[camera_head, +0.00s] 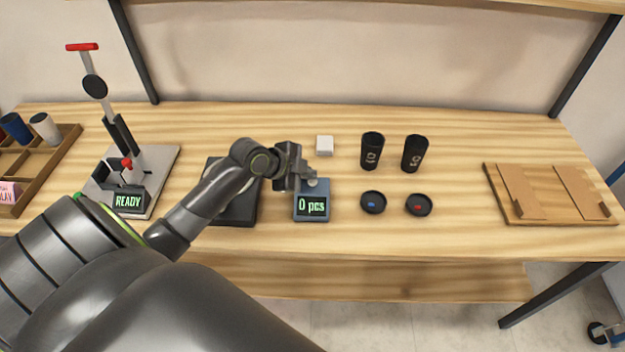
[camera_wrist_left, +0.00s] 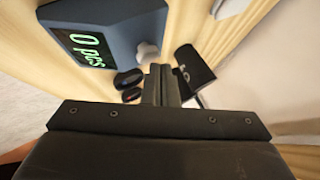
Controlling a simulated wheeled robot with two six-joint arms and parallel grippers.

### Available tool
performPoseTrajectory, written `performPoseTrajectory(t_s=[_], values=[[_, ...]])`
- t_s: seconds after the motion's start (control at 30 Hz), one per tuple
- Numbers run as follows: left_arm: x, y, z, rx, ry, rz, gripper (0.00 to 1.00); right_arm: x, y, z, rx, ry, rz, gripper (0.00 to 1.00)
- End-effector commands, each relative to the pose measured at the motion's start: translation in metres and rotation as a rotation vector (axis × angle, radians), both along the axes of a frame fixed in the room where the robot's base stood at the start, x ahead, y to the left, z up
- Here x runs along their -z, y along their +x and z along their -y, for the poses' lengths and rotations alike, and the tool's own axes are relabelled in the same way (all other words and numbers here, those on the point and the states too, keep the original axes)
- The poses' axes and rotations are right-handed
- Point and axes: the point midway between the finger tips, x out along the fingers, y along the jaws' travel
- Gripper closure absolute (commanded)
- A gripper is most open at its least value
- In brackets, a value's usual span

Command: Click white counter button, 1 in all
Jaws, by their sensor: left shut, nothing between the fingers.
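The blue-grey counter (camera_head: 311,214) stands on the table in the middle of the head view, its display reading "0 pcs". Its white button (camera_head: 312,182) is on the top, partly beside my fingertips. My left gripper (camera_head: 309,174) is shut and empty, right at the back of the counter close to the button. In the left wrist view the counter (camera_wrist_left: 122,35) is at the upper left, its button (camera_wrist_left: 147,52) just left of and above my closed fingertips (camera_wrist_left: 161,72). I cannot tell whether the fingers touch the button. My right gripper is not in view.
Two black cups (camera_head: 372,150) and two dark lids (camera_head: 373,202) stand right of the counter. A white block (camera_head: 324,145) lies behind it. A wooden board (camera_head: 550,215) lies far right.

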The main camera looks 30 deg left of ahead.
Motion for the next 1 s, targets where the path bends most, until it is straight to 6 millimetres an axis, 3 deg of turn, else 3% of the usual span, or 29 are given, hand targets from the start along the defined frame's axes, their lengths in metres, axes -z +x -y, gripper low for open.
performPoseTrajectory(t_s=[1.0], values=[[0.011, 0.0, 0.0, 0.0, -0.001, -0.001, 1.0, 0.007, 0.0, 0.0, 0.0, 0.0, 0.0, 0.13]])
